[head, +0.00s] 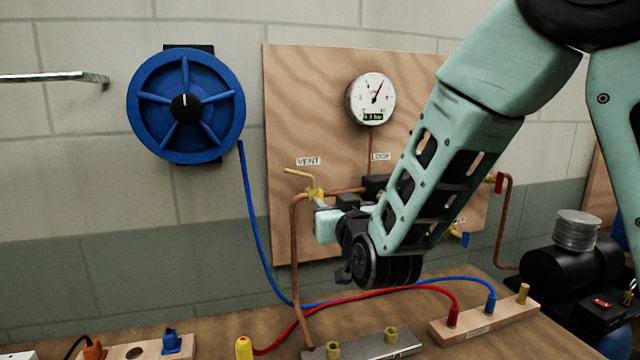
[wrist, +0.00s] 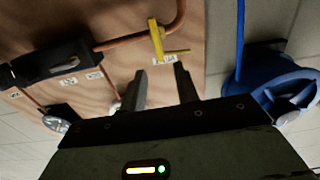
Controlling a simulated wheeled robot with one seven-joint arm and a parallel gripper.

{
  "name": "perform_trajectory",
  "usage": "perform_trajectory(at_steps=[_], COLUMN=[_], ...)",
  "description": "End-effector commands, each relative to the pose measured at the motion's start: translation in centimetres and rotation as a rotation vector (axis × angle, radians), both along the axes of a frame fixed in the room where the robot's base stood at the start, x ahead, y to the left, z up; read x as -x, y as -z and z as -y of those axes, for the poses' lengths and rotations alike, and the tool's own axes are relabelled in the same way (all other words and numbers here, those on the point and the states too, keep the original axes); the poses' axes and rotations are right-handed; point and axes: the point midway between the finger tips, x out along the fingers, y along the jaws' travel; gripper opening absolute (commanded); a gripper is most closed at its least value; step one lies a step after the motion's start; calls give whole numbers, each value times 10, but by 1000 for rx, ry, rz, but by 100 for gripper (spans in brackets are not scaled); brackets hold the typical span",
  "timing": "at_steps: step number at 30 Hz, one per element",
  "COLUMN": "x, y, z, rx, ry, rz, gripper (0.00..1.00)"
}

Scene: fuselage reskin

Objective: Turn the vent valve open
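The vent valve (head: 314,192) is a yellow fitting on copper pipe, below the VENT label (head: 308,161) on a wooden panel. Its thin yellow lever (head: 297,173) points up and left in the head view. In the wrist view the yellow valve (wrist: 156,38) is just beyond the fingertips, with its lever pointing right. My gripper (wrist: 159,70) is open, its two dark fingers apart with nothing between them. The valve appears apart from the fingers. In the head view my wrist is just below and right of the valve, and the fingertips are hard to make out.
A pressure gauge (head: 371,99) and copper pipes (head: 297,250) are on the panel (head: 290,90) close to my arm. A blue spoked wheel (head: 186,106) is on the wall to the left. Red and blue hoses cross the bench (head: 270,318) below, beside a black pump (head: 560,265).

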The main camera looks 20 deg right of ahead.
Motion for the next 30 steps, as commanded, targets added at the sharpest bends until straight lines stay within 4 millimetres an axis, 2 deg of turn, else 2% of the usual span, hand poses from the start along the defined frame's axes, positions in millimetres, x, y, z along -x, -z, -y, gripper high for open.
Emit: perform_trajectory(at_steps=[1,6,12,17,25,28,30], x=[-11,-44,-70,-79,-80,-79,-79], y=[-2,-2,-2,-1,0,0,0], z=[0,0,0,0,0,0,0], rx=[1,1,-1,-1,-1,-1,-1], ry=[2,2,0,1,0,0,0], rz=[-1,-1,0,0,0,0,0], gripper=[31,31,31,31,31,3,0])
